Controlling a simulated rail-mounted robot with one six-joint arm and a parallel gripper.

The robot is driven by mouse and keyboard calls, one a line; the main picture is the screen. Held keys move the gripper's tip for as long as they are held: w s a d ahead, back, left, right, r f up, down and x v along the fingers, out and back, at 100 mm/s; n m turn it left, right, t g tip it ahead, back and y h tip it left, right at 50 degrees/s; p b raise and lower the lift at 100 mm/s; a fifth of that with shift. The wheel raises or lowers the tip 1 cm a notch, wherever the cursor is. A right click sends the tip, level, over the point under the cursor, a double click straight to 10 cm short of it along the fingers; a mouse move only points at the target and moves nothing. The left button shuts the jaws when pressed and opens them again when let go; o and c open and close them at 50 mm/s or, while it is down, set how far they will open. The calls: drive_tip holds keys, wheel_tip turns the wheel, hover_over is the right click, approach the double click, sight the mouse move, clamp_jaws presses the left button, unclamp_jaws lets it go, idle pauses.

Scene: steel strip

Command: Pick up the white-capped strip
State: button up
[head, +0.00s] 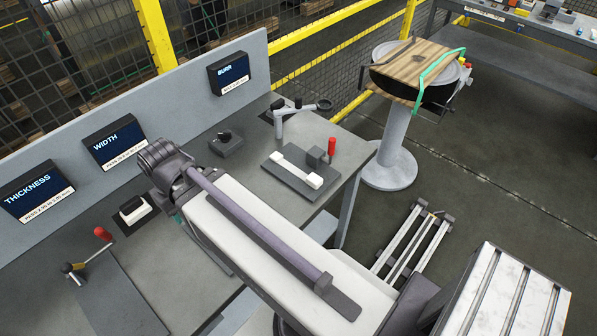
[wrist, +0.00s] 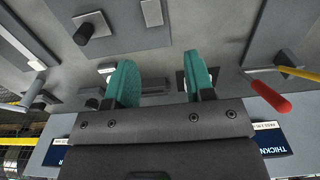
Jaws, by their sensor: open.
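No strip can be made out for certain as the white-capped one. In the head view, a pale bar with white end blocks (head: 297,166) lies on a dark fixture plate on the bench. In the wrist view, my gripper (wrist: 157,70) is open, its two teal fingers wide apart over the bench. Behind and between the fingers is a short grey bar shape (wrist: 155,87), with a small white piece (wrist: 107,69) near the left finger. I cannot tell whether they are one thing. My arm hides much of the bench in the head view, and the fingers are mostly hidden there.
The bench (head: 250,175) carries a dark block with a knob (head: 226,142), a grey stand (head: 297,115) and a red-handled lever (head: 103,234). Display panels (head: 120,143) line its back wall. A round stand (head: 392,165) bears a wooden board (head: 417,62) at the back right.

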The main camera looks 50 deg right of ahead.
idle(0.4)
drive_tip(key=o, duration=0.6)
drive_tip(key=shift+o, duration=0.2)
